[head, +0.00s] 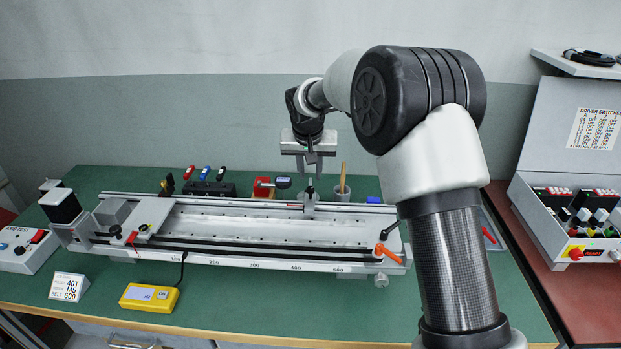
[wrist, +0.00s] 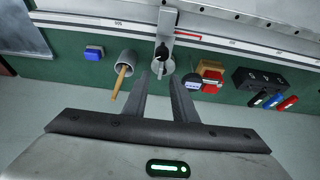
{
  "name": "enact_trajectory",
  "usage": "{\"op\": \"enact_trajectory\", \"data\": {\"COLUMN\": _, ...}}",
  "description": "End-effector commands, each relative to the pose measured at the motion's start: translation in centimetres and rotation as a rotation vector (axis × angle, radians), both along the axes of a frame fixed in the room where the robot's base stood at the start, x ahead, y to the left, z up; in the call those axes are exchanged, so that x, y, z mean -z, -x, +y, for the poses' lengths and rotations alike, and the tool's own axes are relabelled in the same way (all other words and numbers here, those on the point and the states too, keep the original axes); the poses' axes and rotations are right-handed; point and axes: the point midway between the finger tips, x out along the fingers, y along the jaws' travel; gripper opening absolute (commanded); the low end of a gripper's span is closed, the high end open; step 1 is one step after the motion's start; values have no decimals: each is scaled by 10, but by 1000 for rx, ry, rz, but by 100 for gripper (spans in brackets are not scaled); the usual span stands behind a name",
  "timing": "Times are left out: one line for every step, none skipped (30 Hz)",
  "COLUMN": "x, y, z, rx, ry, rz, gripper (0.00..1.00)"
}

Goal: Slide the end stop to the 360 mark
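A grey metal block with an upright post (head: 309,203), which looks like the end stop, sits on the rear rail of the gantry, right of the rail's middle. It also shows in the wrist view as a pale block (wrist: 164,32) with a rounded end and a red pointer beside it on the rail's scale. My gripper (head: 310,172) is open and empty above and behind this block. In the wrist view my fingertips (wrist: 160,80) are apart, with the rounded end just beyond them. The scale marks near the block are too small to read.
The long gantry bed (head: 250,229) has a numbered front scale. An orange lever (head: 390,253) is at its right end. Behind the rail stand a grey cup (head: 342,192) holding a wooden stick, a red device (head: 263,187) and a black holder (head: 209,189) with coloured tools.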

Motion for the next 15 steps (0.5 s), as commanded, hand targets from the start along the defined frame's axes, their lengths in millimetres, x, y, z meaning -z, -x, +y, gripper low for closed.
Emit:
{"op": "enact_trajectory", "data": {"x": -16, "y": 5, "z": 0, "rx": 0, "ry": -1, "rz": -4, "gripper": 25}}
{"op": "enact_trajectory", "data": {"x": -23, "y": 8, "z": 0, "rx": 0, "ry": -1, "rz": -3, "gripper": 25}}
{"op": "enact_trajectory", "data": {"x": -32, "y": 12, "z": 0, "rx": 0, "ry": -1, "rz": -4, "gripper": 25}}
{"op": "enact_trajectory", "data": {"x": -39, "y": 15, "z": 0, "rx": -1, "ry": -1, "rz": -3, "gripper": 25}}
{"op": "enact_trajectory", "data": {"x": -46, "y": 18, "z": 0, "rx": 0, "ry": -1, "rz": -4, "gripper": 25}}
{"op": "enact_trajectory", "data": {"x": -55, "y": 21, "z": 0, "rx": 0, "ry": -1, "rz": -3, "gripper": 25}}
{"op": "enact_trajectory", "data": {"x": -62, "y": 24, "z": 1, "rx": 0, "ry": -1, "rz": -4, "gripper": 25}}
{"op": "enact_trajectory", "data": {"x": -68, "y": 27, "z": 0, "rx": 0, "ry": -1, "rz": -3, "gripper": 25}}
{"op": "enact_trajectory", "data": {"x": -75, "y": 30, "z": 0, "rx": 0, "ry": -1, "rz": -2, "gripper": 25}}
{"op": "enact_trajectory", "data": {"x": -81, "y": 32, "z": 0, "rx": 0, "ry": -1, "rz": -3, "gripper": 25}}
{"op": "enact_trajectory", "data": {"x": -85, "y": 35, "z": 0, "rx": 0, "ry": 0, "rz": -2, "gripper": 25}}
{"op": "enact_trajectory", "data": {"x": -91, "y": 37, "z": 0, "rx": -1, "ry": 0, "rz": -1, "gripper": 25}}
{"op": "enact_trajectory", "data": {"x": -96, "y": 39, "z": 0, "rx": -1, "ry": 0, "rz": -2, "gripper": 25}}
{"op": "enact_trajectory", "data": {"x": -99, "y": 40, "z": 0, "rx": -1, "ry": 0, "rz": -1, "gripper": 25}}
{"op": "enact_trajectory", "data": {"x": -103, "y": 42, "z": 0, "rx": -1, "ry": 0, "rz": -1, "gripper": 25}}
